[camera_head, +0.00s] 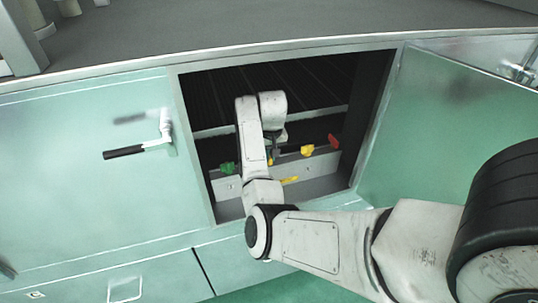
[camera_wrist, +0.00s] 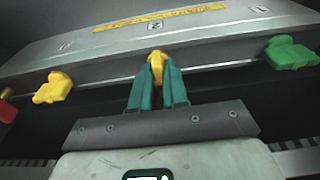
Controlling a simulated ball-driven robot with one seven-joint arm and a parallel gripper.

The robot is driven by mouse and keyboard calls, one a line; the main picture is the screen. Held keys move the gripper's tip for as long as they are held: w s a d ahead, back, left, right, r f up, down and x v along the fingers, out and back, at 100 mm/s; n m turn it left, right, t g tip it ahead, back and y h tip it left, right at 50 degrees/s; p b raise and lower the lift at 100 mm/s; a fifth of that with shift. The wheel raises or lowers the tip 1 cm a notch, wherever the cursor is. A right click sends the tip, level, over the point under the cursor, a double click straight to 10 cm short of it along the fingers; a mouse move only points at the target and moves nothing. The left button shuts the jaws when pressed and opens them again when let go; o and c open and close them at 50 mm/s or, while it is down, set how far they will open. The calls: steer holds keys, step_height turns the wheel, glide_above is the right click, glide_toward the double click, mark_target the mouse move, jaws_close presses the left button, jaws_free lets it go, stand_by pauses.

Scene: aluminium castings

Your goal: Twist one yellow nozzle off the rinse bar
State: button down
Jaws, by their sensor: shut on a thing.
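The rinse bar (camera_wrist: 200,45) is a grey metal rail across the wrist view; it also shows inside the open cabinet in the head view (camera_head: 318,166). My gripper (camera_wrist: 156,76) has teal fingers shut on a yellow nozzle (camera_wrist: 155,58), which is on the bar's lower edge. The fingers hide part of this nozzle. A second yellow nozzle (camera_wrist: 52,88) sits on the bar to the left, apart from my gripper; the head view shows it to the right (camera_head: 307,151). In the head view my wrist mostly hides the fingers.
A green nozzle (camera_wrist: 290,53) sits right of my gripper in the wrist view, and a red one (camera_wrist: 6,108) at the far left edge. My arm reaches through the cabinet opening, whose frame (camera_head: 197,150) is close around it. The door (camera_head: 445,120) stands open at right.

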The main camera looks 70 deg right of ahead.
steer(key=shift+r, duration=1.25)
stand_by(0.6)
steer(key=shift+r, duration=2.2)
